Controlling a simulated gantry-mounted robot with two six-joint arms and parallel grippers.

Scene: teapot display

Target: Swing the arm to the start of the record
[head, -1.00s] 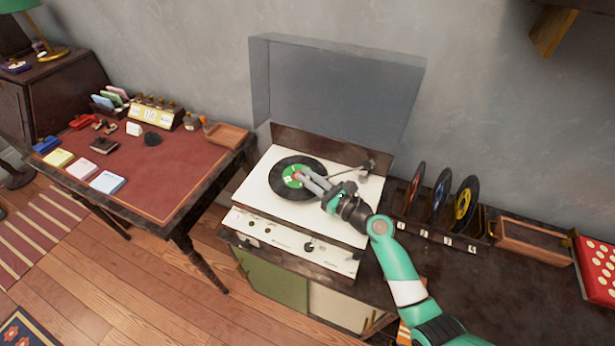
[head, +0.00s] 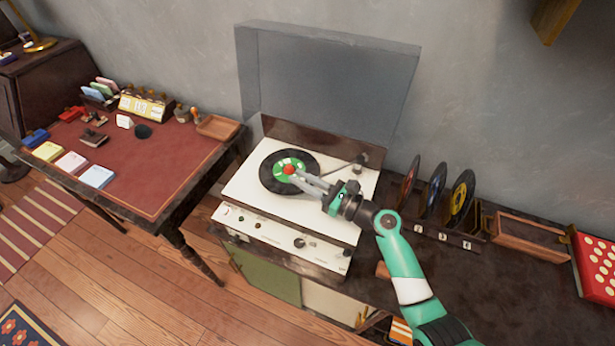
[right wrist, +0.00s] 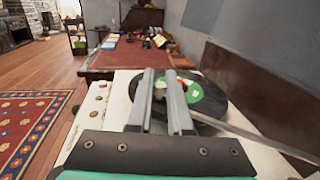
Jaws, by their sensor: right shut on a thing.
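A black record (head: 267,182) with a green label lies on the white turntable (head: 248,190); it also shows in the right wrist view (right wrist: 214,82). A small red piece (head: 289,169) shows at the label's middle. The thin grey tonearm (head: 338,169) runs left from its pivot at the back right of the deck. In the right wrist view the tonearm (right wrist: 255,136) runs in from the right to my fingers. My right gripper (head: 296,176) is shut on the tonearm, with its fingertips above the label's front edge. The tonearm's tip is hidden by the fingers. My left gripper is not in view.
The clear lid (head: 320,85) stands open behind the deck. Knobs (head: 299,242) line the deck's front panel. Records in a rack (head: 437,190) and an empty wooden tray (head: 530,240) stand at right. A red-topped desk (head: 140,170) is at left.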

